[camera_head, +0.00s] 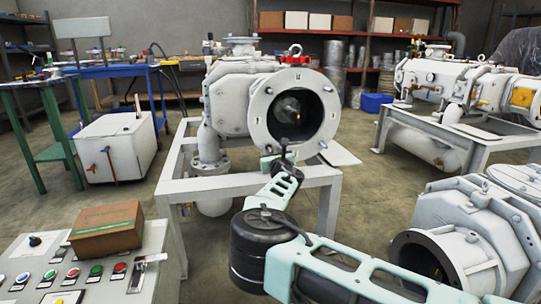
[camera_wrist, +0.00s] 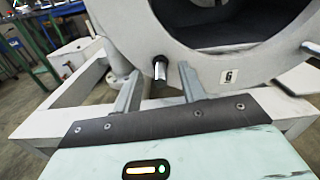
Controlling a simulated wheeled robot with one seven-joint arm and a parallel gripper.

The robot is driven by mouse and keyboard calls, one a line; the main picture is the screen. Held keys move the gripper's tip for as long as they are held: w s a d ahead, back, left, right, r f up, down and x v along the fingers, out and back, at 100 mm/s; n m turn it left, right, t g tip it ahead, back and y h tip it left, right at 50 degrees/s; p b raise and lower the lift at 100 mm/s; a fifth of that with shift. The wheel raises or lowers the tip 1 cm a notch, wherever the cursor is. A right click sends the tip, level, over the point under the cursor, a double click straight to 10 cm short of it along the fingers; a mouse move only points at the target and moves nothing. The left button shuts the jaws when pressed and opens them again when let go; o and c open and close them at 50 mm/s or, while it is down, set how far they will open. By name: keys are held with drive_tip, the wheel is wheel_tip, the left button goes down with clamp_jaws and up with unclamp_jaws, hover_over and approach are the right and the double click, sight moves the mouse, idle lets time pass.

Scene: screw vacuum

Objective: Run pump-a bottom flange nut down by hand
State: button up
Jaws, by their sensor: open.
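Pump-a (camera_head: 235,100) is the white pump on the grey stand in the head view. Its round open flange (camera_head: 258,115) faces me with a dark bore, and the flange's lower part also fills the top of the wrist view (camera_wrist: 195,77). A short metallic stud or nut (camera_wrist: 160,67) stands out of the flange's bottom edge; I cannot tell whether a nut is on it. My gripper (camera_wrist: 160,80) is open, with one finger on each side of it and visible gaps on both sides. In the head view, my gripper (camera_head: 284,150) is just below the flange's lower rim.
The grey stand (camera_head: 245,184) lies under the pump. A control panel (camera_head: 85,265) with a brown box (camera_head: 107,229) is at front left. Another white pump (camera_head: 470,235) is close at lower right, and a further one (camera_head: 465,85) stands behind.

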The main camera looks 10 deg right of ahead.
drive_tip(key=shift+w, duration=1.2)
clamp_jaws()
